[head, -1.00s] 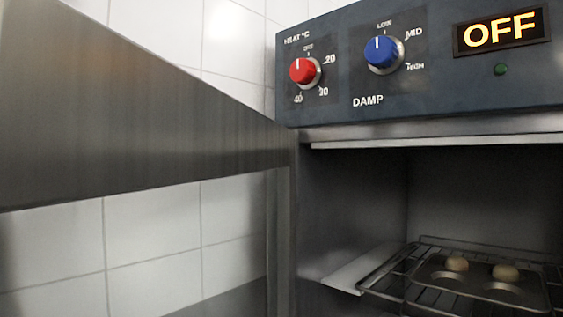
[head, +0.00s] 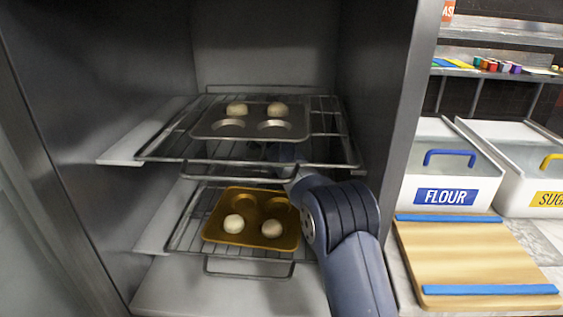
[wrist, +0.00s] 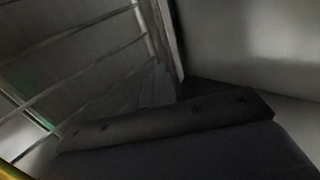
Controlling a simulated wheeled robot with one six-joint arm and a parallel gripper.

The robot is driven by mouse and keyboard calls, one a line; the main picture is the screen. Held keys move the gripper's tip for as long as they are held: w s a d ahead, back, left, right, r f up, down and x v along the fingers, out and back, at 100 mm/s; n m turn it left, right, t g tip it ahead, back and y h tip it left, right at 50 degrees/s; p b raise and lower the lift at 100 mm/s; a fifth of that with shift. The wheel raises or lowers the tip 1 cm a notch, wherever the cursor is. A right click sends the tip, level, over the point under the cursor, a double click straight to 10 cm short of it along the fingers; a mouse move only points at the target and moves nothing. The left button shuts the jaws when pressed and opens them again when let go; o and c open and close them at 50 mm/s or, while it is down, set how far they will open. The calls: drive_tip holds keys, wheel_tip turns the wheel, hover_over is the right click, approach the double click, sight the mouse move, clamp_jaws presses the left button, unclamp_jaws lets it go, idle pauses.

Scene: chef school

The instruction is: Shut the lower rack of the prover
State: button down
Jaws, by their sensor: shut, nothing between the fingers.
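The prover (head: 265,45) is open in the head view. Its lower rack (head: 185,238) is a wire shelf with a front handle bar (head: 248,275). It carries a gold tin (head: 250,205) with two dough balls in its front cups. I cannot tell how far the rack stands out. My arm reaches in from the lower right, over the right side of the lower rack and under the upper rack. My gripper is largely hidden there in the head view. In the dim wrist view, my gripper (wrist: 157,88) is shut and empty, beside rack wires (wrist: 85,35).
The upper rack (head: 165,145) holds a silver tin (head: 250,122) with two dough balls, close above my arm. The prover's right wall (head: 385,90) is near my arm. Outside to the right are a flour bin (head: 450,165), a sugar bin (head: 515,150) and a wooden board (head: 465,255).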

sight(278, 193)
drive_tip(key=shift+w+r, duration=0.15)
drive_tip(key=shift+r, duration=0.15)
drive_tip(key=shift+b, duration=0.5)
drive_tip(key=shift+b+v, duration=0.75)
drive_tip(key=shift+v, duration=0.5)
drive_tip(key=s+b, duration=1)
drive_tip(key=s, duration=0.1)
drive_tip(key=shift+s+f+b, duration=0.25)
drive_tip(key=shift+b, duration=0.05)
drive_tip(key=shift+s+r, duration=0.1)
drive_tip(key=shift+s, duration=0.5)
